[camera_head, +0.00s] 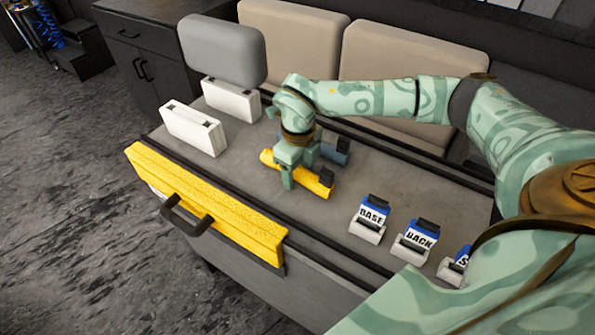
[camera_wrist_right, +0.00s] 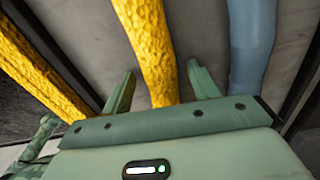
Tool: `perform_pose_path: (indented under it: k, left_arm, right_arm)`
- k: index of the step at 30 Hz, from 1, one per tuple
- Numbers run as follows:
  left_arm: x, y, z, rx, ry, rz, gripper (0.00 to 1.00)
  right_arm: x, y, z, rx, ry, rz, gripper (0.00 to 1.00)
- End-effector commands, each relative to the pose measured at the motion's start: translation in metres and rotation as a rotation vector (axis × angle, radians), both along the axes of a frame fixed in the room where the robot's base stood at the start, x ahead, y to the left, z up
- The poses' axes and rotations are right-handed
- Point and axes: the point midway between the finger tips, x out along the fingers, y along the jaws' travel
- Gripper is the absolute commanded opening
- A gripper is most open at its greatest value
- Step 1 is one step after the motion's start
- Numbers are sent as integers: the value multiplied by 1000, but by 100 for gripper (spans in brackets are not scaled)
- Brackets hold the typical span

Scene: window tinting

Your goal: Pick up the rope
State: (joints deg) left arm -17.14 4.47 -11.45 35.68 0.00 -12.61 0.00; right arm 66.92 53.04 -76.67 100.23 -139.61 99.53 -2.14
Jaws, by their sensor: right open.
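No coiled rope shows. A long, lumpy yellow piece (camera_head: 322,187) with a dark end lies on the grey worktop in the head view; I cannot tell for certain that it is the rope. My right gripper (camera_head: 299,169) is open and points down over its middle. In the right wrist view, the yellow piece (camera_wrist_right: 149,40) runs between the two spread fingers of my right gripper (camera_wrist_right: 160,88), with gaps on both sides. The gripper hides part of it in the head view. My left gripper is not in view.
A blue-grey piece (camera_head: 339,153) lies just beyond the yellow one, beside the right finger in the wrist view (camera_wrist_right: 252,40). White cases (camera_head: 193,130) stand at the left. Stands labelled BASE (camera_head: 368,231) and BACK (camera_head: 412,254) are at the right. A yellow-fronted edge with a handle (camera_head: 215,205) is nearest.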

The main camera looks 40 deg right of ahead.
Motion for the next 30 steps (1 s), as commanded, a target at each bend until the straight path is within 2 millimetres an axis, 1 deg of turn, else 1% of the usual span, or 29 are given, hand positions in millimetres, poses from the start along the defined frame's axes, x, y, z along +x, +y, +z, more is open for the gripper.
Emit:
perform_pose_path:
  k: [3,5,6,8,9,17,20,23,26,29,30]
  left_arm:
    - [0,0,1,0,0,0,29]
    - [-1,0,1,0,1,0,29]
    - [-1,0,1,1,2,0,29]
    - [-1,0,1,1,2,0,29]
    - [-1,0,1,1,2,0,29]
    - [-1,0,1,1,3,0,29]
    - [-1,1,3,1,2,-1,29]
    - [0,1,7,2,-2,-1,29]
    - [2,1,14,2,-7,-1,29]
    - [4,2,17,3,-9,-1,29]
    - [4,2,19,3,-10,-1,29]
  right_arm:
    - [0,0,2,0,-1,0,60]
    - [0,0,2,0,-1,0,43]
    - [0,0,2,0,-1,0,32]
    - [0,0,2,0,-1,0,16]
    - [0,0,2,0,-1,0,9]
    - [0,0,2,-1,-1,0,9]
    - [0,0,7,0,-2,0,9]
    - [1,0,17,0,-4,0,9]
    - [1,-1,36,-1,-8,-2,9]
    - [16,8,56,2,-9,-1,9]
    - [23,13,66,2,-10,0,9]
